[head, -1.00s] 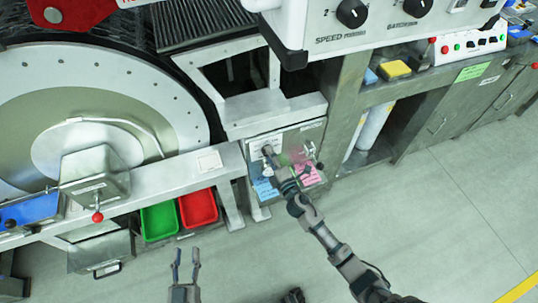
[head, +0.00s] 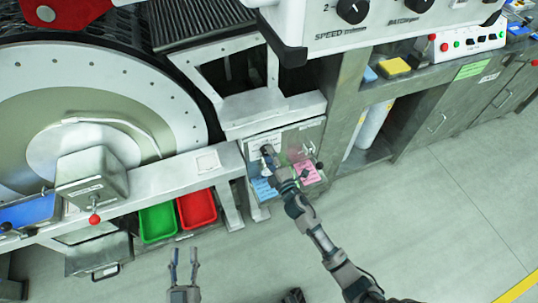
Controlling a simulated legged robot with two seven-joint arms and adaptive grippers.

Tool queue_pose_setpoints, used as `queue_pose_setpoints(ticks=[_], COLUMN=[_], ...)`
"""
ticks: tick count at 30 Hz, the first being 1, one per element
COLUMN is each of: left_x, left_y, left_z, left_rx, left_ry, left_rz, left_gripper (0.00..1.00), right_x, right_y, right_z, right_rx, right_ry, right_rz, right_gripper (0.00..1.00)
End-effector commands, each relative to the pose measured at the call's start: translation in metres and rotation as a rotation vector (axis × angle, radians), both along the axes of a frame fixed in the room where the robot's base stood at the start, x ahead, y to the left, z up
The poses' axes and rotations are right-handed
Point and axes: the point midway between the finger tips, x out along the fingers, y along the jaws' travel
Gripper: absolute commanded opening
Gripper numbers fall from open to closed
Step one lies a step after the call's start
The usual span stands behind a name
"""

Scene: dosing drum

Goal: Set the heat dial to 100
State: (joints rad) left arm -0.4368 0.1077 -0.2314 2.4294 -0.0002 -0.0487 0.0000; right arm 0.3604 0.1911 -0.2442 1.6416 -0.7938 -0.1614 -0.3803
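A small grey control panel (head: 311,133) with paper labels and notes is below the machine's frame. My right gripper (head: 268,152) reaches up to the left part of this panel, at a small dark knob-like part. The gripper hides most of that part, so I cannot tell whether it is the heat dial, whether the fingers touch it, or what it reads. Whether the fingers are open or shut is too small to tell. My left gripper (head: 183,254) is at the bottom of the view, over the floor, with its two fingers apart and empty.
A white panel above carries a speed dial (head: 353,10) and another black dial. A green bin (head: 158,222) and a red bin (head: 197,208) are left of the small panel. A large steel drum (head: 80,120) is at left. The floor at right is clear.

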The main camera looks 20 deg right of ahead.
Motion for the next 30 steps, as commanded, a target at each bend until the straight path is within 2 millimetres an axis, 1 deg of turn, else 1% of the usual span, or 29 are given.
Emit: queue_pose_setpoints(ticks=[1,3,11,14,17,24,27,30], left_x=[0.0,0.0,0.0,-0.002,-0.002,-0.002,-0.002,-0.001], left_y=[0.0,0.0,0.0,0.0,0.0,0.0,0.0,0.0], left_z=[-0.001,-0.001,-0.001,0.001,0.001,0.001,0.0,0.0], left_rx=[0.0,0.0,0.0,0.0,0.0,0.0,0.0,0.0], left_ry=[0.001,0.001,0.003,0.002,0.001,0.001,0.001,0.001], left_rz=[0.0,0.0,0.001,0.001,0.001,0.0,0.0,0.0], left_gripper=[0.4,0.4,0.4,0.4,0.4,0.4,0.4,0.4], right_x=[-0.001,-0.001,-0.001,-0.005,-0.017,-0.07,-0.09,-0.105], right_y=[-0.001,0.0,0.0,0.0,-0.002,-0.008,-0.011,-0.013], right_z=[-0.005,-0.005,-0.002,-0.002,-0.004,-0.01,-0.012,-0.014], right_rx=[-0.001,-0.002,-0.001,-0.001,-0.002,0.0,0.001,0.001], right_ry=[0.01,0.008,0.003,0.003,0.004,0.007,0.008,0.007], right_rz=[-0.002,-0.002,-0.001,0.0,0.001,-0.001,-0.001,0.0], right_gripper=[0.51,0.67,0.67,0.67,0.67,0.67,0.67,0.67])
